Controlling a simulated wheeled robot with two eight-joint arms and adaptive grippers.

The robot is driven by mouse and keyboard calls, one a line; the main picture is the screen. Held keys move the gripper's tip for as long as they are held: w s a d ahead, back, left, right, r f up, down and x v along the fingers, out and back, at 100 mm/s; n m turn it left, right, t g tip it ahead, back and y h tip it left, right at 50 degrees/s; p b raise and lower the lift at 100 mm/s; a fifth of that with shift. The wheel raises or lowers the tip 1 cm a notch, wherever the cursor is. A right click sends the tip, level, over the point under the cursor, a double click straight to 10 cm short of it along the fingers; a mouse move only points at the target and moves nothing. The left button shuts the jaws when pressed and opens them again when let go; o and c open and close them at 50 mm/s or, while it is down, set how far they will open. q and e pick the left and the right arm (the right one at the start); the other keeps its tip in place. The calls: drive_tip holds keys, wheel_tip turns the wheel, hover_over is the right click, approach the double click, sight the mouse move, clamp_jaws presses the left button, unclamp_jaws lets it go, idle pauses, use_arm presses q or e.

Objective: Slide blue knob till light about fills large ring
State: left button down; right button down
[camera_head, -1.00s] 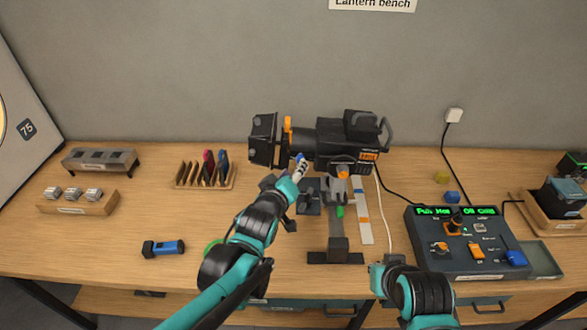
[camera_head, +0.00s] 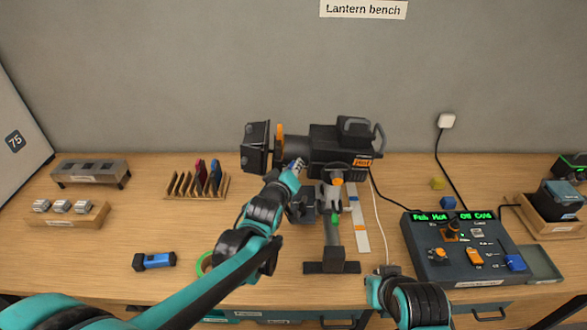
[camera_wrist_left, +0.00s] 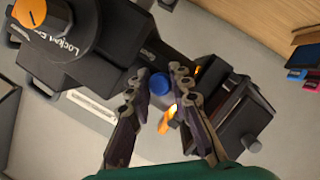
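The black lantern (camera_head: 330,143) stands on a stand on the bench. Its blue knob (camera_wrist_left: 160,83) shows in the left wrist view, between the two fingertips of my left gripper (camera_wrist_left: 158,78). The fingers are apart, one on each side of the knob; I cannot tell whether they touch it. In the head view my left gripper (camera_head: 296,166) is at the lantern's lower side and hides most of the knob. My right gripper (camera_head: 386,271) is low over the bench front, its fingers unclear. Part of the screen (camera_head: 22,155) with a "75" label shows at far left; the large ring and light are out of view.
A control box (camera_head: 466,245) with green displays stands at the right. A blue flashlight (camera_head: 154,261), a rack of coloured slides (camera_head: 197,182) and a block holder (camera_head: 66,215) lie at the left. The bench's left front is mostly clear.

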use_arm(q)
drive_tip(key=shift+a, duration=0.4)
drive_tip(key=c, duration=1.3)
unclamp_jaws()
drive_tip(key=shift+d, duration=0.2)
drive_tip(key=shift+c, duration=0.2)
